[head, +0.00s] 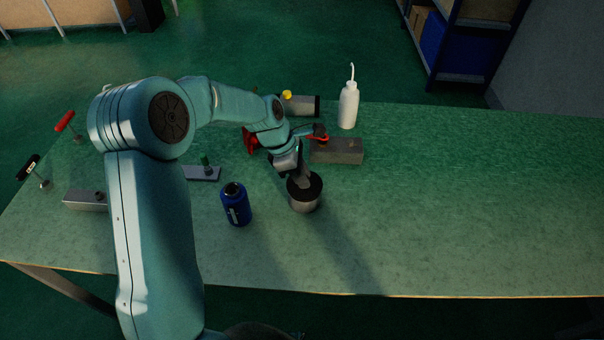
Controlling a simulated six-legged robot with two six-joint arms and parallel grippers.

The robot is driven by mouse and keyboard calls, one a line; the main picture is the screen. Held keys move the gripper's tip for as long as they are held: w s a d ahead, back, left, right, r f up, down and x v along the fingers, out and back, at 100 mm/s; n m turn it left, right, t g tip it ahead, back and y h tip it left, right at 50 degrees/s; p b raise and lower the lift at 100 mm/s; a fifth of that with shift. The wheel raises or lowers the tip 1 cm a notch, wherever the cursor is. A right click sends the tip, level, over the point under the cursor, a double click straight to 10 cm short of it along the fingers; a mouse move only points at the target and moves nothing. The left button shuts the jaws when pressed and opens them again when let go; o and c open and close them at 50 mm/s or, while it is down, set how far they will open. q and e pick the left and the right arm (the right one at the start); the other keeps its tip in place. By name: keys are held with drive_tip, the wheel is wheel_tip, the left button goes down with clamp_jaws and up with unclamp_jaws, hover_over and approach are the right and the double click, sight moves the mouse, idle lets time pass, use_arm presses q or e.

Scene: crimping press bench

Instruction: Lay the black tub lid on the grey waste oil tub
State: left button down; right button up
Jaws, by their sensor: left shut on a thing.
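The grey waste oil tub (304,205) stands on the bench near the middle of the head view. The black tub lid (312,191) shows as a dark round disc at the tub's top. My left gripper (303,182) points down at the lid and is shut on it. The lid lies over the tub's mouth in the picture; I cannot tell whether it touches the rim all round. The gripper hides part of the lid. My right gripper is not in view.
A blue bottle (236,205) stands just left of the tub. A grey block (338,152) with a red part lies behind it, and a white wash bottle (348,106) stands farther back. Red-handled (64,121) and black-handled tools are at far left. The bench's right side is clear.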

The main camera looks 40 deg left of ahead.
use_arm(q)
drive_tip(key=shift+f+b, duration=0.3)
drive_tip(key=shift+f, duration=0.3)
drive_tip(key=c, duration=1)
unclamp_jaws()
drive_tip(key=shift+r, duration=0.25)
drive_tip(key=v, duration=0.6)
drive_tip(key=p+v, duration=0.1)
drive_tip(key=v, duration=0.5)
drive_tip(key=shift+d+r, duration=0.1)
drive_tip(key=shift+r, duration=0.35)
drive_tip(key=shift+r, duration=0.1)
